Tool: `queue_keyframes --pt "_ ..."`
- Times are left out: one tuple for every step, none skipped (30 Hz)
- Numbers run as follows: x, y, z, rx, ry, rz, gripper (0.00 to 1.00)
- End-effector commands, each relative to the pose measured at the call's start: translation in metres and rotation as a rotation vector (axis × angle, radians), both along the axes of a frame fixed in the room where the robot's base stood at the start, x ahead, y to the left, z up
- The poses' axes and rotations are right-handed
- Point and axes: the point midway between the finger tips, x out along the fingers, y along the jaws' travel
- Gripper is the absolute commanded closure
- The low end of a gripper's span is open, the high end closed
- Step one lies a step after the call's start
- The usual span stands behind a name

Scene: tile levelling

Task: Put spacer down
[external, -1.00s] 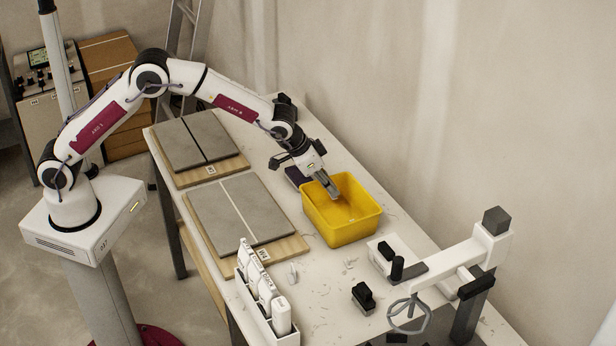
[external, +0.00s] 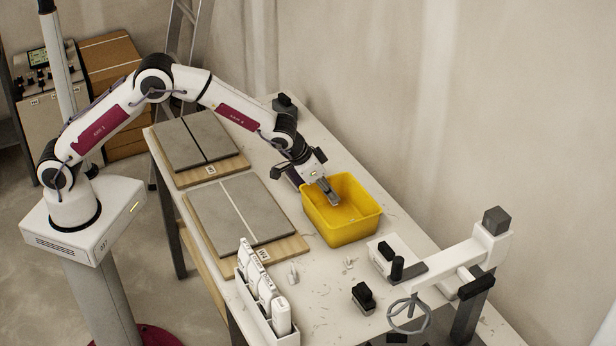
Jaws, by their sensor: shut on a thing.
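My gripper (external: 333,199) points down over the left part of the yellow bin (external: 352,234), with its fingertips inside or just above the bin's opening. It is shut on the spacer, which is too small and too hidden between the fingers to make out. The bin stands upright on the white table, and the part of its inside that shows looks empty.
Two boards with grey tiles (external: 240,214) (external: 196,138) lie left of the bin. A white clamp-like stand (external: 460,255) and black blocks (external: 363,297) are at the right. Small crumbs lie on the table.

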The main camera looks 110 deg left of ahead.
Motion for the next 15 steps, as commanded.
queue_keyframes --pt "-0.001 0.0 -0.009 -0.001 0.003 0.0 0.97" --pt "-0.001 0.0 -0.013 -0.001 0.003 0.0 0.97" --pt "-0.001 0.0 -0.018 -0.002 0.004 0.0 0.97" --pt "-0.001 0.0 -0.022 -0.001 0.003 0.0 0.97" --pt "-0.001 0.0 -0.026 -0.001 0.003 -0.001 0.97" --pt "-0.001 0.0 -0.03 -0.001 0.003 -0.002 0.97" --pt "-0.001 0.0 -0.033 -0.001 0.002 -0.001 0.97" --pt "0.0 0.0 -0.035 -0.001 0.002 -0.001 0.97" --pt "0.0 0.0 -0.036 -0.001 0.001 0.0 0.97" --pt "0.0 0.0 -0.038 -0.001 0.001 0.0 0.97" --pt "0.0 0.0 -0.038 0.0 0.0 0.0 0.97" --pt "0.0 0.0 -0.039 0.0 0.0 0.0 0.97" --pt "0.0 0.0 -0.039 0.0 0.0 0.0 0.97" --pt "0.0 0.0 -0.039 0.0 0.0 0.0 0.97" --pt "0.0 0.0 -0.039 0.0 0.0 0.0 0.97"
